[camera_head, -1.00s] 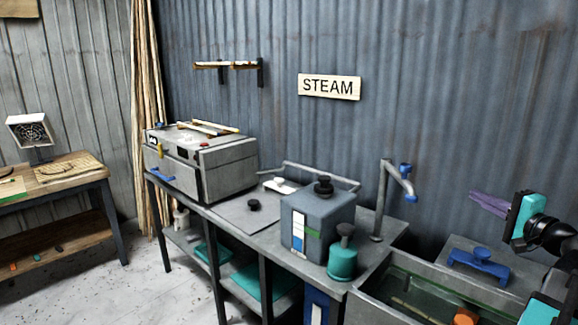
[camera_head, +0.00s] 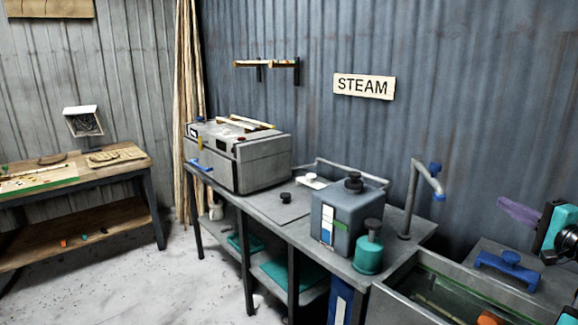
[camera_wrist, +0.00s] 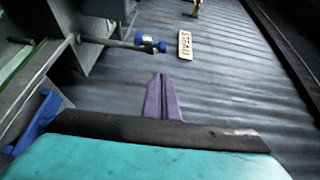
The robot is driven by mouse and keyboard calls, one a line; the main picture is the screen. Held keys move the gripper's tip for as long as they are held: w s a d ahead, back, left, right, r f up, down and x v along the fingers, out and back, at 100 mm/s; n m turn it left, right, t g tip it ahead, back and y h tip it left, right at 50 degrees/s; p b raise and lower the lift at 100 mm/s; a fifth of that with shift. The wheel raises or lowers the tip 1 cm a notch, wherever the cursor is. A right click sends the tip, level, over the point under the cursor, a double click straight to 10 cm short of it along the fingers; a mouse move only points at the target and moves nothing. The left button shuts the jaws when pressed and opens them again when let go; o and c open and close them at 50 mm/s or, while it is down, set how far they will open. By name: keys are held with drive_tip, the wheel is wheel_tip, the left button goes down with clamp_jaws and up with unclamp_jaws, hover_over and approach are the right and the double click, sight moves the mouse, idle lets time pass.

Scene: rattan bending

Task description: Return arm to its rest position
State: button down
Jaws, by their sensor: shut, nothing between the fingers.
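My gripper (camera_head: 519,212) is at the right edge of the head view, with its purple fingers pointing left toward the corrugated wall. In the wrist view my gripper (camera_wrist: 162,100) has its two purple fingers together, with nothing between them. The teal and black wrist housing shows behind it. The fingers are in the air above the sink side of the bench and touch nothing that I can see. Most of my arm is outside the head view.
A tap (camera_head: 424,190) with blue ends and a blue-handled lid (camera_head: 507,266) over a water tank (camera_head: 440,290) are nearest. A grey boiler (camera_head: 345,215), a teal canister (camera_head: 368,250) and a steam box (camera_head: 238,160) stand on the bench. A wooden worktable (camera_head: 75,180) is at left.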

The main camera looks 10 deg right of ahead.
drive_tip(key=w+a+f+n+g+y, duration=0.25)
drive_tip(key=w+a+f+y, duration=0.35)
drive_tip(key=w+a+f, duration=1.25)
drive_tip(key=s+a+f+n+g+y, duration=0.1)
drive_tip(key=a+f+n+g+y, duration=0.4)
drive_tip(key=a+f, duration=2)
drive_tip(key=s+a+f+n+g+h, duration=0.2)
drive_tip(key=s+a+f+g, duration=0.4)
drive_tip(key=s+a+f, duration=0.5)
drive_tip(key=s+a+f+n+g+h, duration=0.1)
drive_tip(key=s+a+f+g, duration=0.45)
drive_tip(key=s+f, duration=0.5)
drive_tip(key=s+f+n+g+h, duration=0.4)
drive_tip(key=s+f, duration=0.6)
drive_tip(key=s, duration=0.3)
drive_tip(key=s+d+n+h, duration=0.3)
drive_tip(key=d, duration=0.5)
drive_tip(key=shift+s+d+f+g+h, duration=0.2)
drive_tip(key=shift+s+g+h, duration=0.1)
drive_tip(key=shift+h, duration=0.1)
